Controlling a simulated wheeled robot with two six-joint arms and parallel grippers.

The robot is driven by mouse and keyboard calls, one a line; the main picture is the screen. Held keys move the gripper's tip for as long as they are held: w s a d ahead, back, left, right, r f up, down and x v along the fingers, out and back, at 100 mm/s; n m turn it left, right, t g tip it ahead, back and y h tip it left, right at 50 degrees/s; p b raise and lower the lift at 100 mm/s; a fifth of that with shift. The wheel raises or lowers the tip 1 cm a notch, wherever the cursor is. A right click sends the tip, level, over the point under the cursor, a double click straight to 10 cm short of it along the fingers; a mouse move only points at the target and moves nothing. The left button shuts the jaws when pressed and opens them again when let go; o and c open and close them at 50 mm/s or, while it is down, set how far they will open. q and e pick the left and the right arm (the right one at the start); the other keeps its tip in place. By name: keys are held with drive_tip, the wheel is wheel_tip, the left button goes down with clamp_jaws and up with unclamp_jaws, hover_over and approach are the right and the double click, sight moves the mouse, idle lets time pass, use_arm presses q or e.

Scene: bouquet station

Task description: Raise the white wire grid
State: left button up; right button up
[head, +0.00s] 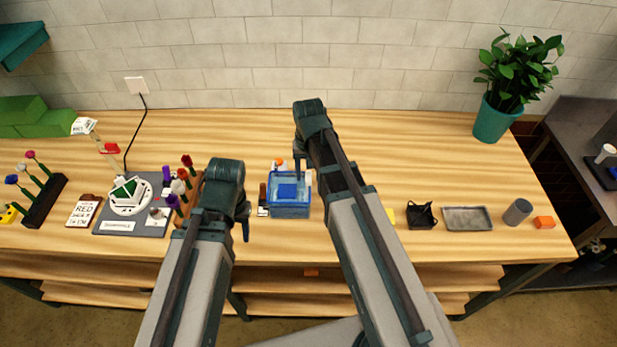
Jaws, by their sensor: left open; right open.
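A white round dish (117,207) on a grey mat at the left holds a green block (127,187). White edges show on and around the block; they may be the white wire grid, but they are too small to make out its wires. My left gripper (246,228) is open, to the right of the dish and well apart from it, mostly hidden by its own arm. My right gripper (298,152) is open behind the blue bin, far from the dish, and also partly hidden by its arm. I see nothing held in either gripper.
A blue bin (290,208) stands mid-table. Flowers stand in a dark rack (43,202) at the left, and others stand right of the grey mat (150,222). A black holder (421,215), grey tray (467,218) and grey cup (517,211) are at the right.

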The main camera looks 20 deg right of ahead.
clamp_jaws()
idle(1.4)
